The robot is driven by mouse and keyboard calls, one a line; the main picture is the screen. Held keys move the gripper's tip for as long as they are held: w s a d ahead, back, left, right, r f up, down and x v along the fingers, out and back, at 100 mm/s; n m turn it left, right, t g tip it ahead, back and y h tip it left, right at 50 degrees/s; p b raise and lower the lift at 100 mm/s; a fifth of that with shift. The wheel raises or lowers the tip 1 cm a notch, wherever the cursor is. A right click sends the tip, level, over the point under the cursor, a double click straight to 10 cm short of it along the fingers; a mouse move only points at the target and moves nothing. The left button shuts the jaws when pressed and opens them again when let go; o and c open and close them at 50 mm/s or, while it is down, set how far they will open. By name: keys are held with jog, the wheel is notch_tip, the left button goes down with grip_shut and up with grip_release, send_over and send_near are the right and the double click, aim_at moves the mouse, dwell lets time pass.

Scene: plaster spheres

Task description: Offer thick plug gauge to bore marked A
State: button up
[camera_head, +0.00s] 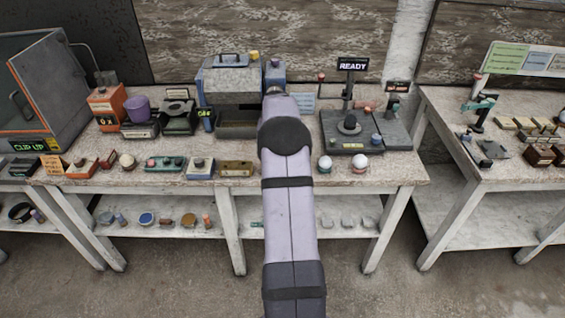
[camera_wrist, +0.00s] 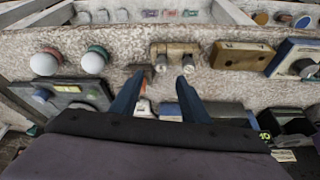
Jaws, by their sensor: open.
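In the wrist view, a small tan stand (camera_wrist: 175,47) carries two short metal plugs, a left one (camera_wrist: 161,63) and a right one (camera_wrist: 188,64). They look like plug gauges; I cannot tell which is thick. My gripper (camera_wrist: 160,78) is open, its two dark blue fingers apart with nothing seen held. The fingertips appear just below the plugs in the picture. Right of the stand is a tan-brown block (camera_wrist: 238,58) with dark holes, also in the head view (camera_head: 237,169). No letter A is readable. My arm hides the stand and gripper in the head view.
Two white spheres on coloured rings, one on a red ring (camera_head: 359,163) and one on a green ring (camera_head: 325,164), stand near the bench front. A dark fixture (camera_head: 367,131) is behind them. A blue-grey machine (camera_head: 230,80) stands at the back. Small parts crowd the left front.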

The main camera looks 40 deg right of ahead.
jog(key=shift+a+p+x, duration=0.1)
jog(key=shift+p+x, duration=0.75)
jog(key=shift+x, duration=0.75)
jog(key=shift+a+p+x, duration=0.15)
jog(key=shift+p+x, duration=0.7)
jog(key=shift+x, duration=0.75)
jog(key=shift+s+f, duration=0.1)
jog(key=shift+c, duration=0.7)
grip_shut()
